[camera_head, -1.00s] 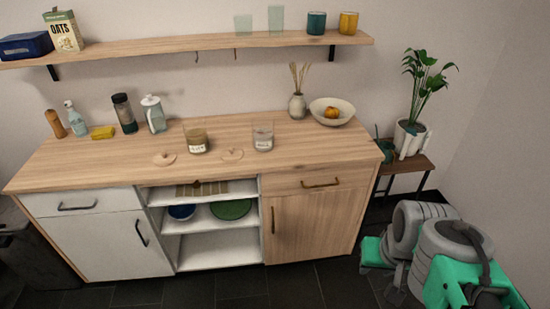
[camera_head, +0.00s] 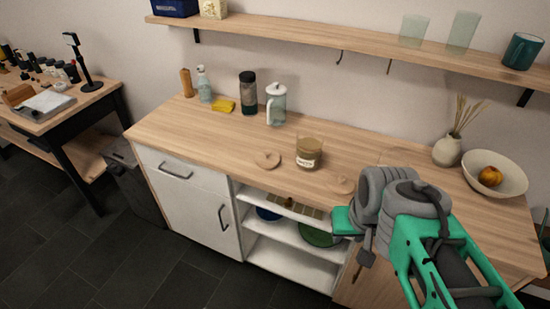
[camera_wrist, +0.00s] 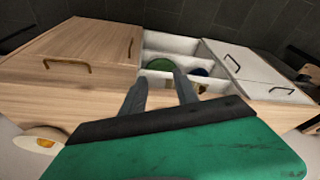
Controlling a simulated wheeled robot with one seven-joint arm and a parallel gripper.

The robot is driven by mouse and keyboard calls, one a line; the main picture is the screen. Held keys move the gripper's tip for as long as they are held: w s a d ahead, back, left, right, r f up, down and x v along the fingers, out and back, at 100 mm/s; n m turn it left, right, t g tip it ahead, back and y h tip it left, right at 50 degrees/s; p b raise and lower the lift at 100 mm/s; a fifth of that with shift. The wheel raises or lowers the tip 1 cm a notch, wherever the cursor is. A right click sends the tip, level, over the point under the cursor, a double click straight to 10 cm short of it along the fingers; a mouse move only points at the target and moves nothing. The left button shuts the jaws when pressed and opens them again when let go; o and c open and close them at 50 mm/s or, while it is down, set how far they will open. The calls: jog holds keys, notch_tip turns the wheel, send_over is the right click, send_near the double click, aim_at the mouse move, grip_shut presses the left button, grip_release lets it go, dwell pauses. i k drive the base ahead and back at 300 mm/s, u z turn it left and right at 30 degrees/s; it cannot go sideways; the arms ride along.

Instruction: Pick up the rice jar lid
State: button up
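Two flat, pale wooden lids with small knobs lie on the wooden counter in the head view. One lid (camera_head: 268,159) is left of a glass jar (camera_head: 309,152) with brownish contents. The other lid (camera_head: 342,185) is right of that jar, close to my arm and partly covered by it. The jar's label is too small to read, so I cannot tell which lid is the rice jar's. A second jar, seen earlier, is hidden behind my arm. My gripper (camera_wrist: 160,77) is open and empty, in front of the cabinet and apart from both lids.
A vase (camera_head: 447,151) and fruit bowl (camera_head: 505,181) are at the right. A shelf (camera_head: 340,45) overhangs the back. The counter's front left is clear.

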aim_at(339, 184)
jog(key=u, duration=0.9)
jog(key=i, duration=0.9)
jog(key=u, duration=0.95)
